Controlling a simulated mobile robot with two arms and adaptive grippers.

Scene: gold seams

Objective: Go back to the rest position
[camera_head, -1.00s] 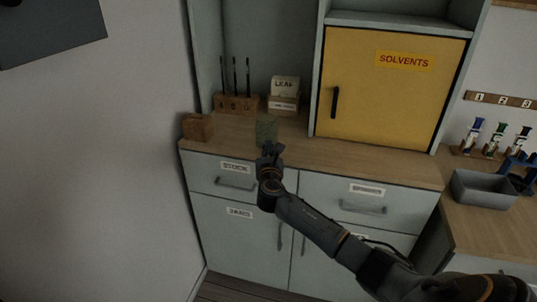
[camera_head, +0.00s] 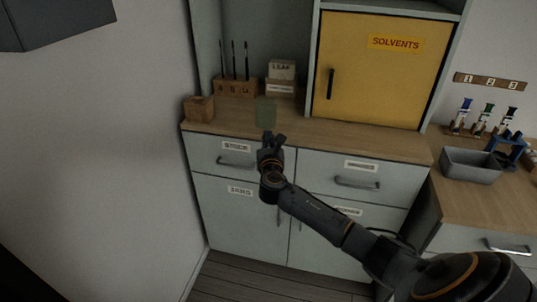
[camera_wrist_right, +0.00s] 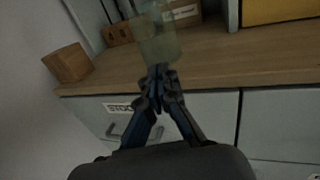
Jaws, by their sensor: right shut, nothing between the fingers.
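My right gripper (camera_head: 273,138) is shut and empty. It is in front of the counter edge, just above the drawer row. In the right wrist view its fingertips (camera_wrist_right: 160,74) are together, with nothing between them. A pale green, see-through jar (camera_head: 265,113) stands upright on the wooden counter just beyond the fingertips. In the right wrist view the jar (camera_wrist_right: 157,42) shows directly above the fingertips, and I cannot tell the exact gap. My left gripper is not in view.
The wooden counter (camera_head: 345,137) tops drawers and doors. On it stand a wooden block (camera_head: 199,109), a tool rack (camera_head: 236,87), a LEAF box (camera_head: 281,70) and a yellow SOLVENTS cabinet (camera_head: 378,72). A grey bin (camera_head: 470,165) sits at right. Floor (camera_head: 270,280) shows below.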

